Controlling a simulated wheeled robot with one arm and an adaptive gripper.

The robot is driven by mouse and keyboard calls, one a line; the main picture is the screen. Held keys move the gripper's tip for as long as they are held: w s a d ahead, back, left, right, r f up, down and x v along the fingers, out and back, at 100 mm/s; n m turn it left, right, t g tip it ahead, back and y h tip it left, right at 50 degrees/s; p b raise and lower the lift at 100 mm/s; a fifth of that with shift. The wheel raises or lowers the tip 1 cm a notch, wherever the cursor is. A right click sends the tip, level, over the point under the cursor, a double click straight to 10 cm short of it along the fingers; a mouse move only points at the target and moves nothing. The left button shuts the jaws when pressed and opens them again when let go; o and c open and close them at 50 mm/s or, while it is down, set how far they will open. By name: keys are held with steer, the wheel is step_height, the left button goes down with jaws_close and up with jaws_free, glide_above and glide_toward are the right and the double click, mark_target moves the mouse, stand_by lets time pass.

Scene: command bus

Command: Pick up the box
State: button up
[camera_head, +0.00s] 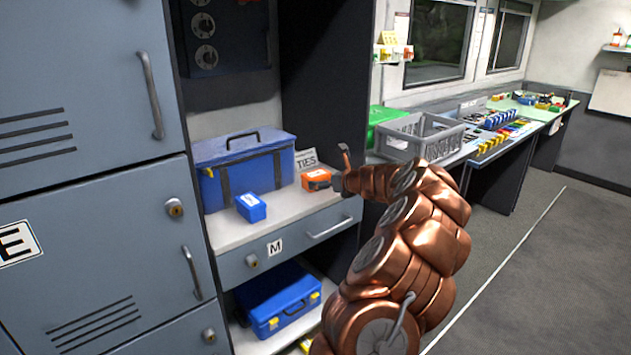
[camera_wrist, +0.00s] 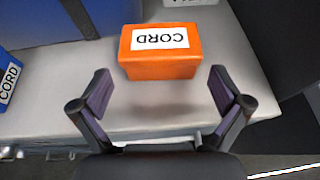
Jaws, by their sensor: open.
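An orange box (camera_wrist: 160,66) with a white "CORD" label sits on the light shelf (camera_wrist: 190,108), ahead of my gripper in the wrist view. In the head view the orange box (camera_head: 316,180) is at the right end of the shelf, partly close behind my gripper. A smaller blue box (camera_head: 251,207) stands on the same shelf to the left; its "CORD" label shows at the left edge of the wrist view (camera_wrist: 8,84). My gripper (camera_wrist: 160,86) is open and empty, its two fingers spread apart just short of the orange box, not touching it.
A large blue case (camera_head: 245,168) stands behind the boxes on the shelf. A "TIES" sign (camera_head: 306,159) stands behind the orange box. A dark cabinet side panel bounds the shelf on the right. A grey crate (camera_head: 418,137) sits on the counter further right.

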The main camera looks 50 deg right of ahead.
mark_target(321, 178)
steer(key=shift+x, duration=2.65)
steer(key=shift+w+r, duration=0.1)
steer(key=shift+r, duration=0.1)
steer(key=c, duration=0.9)
steer(key=shift+r, duration=0.15)
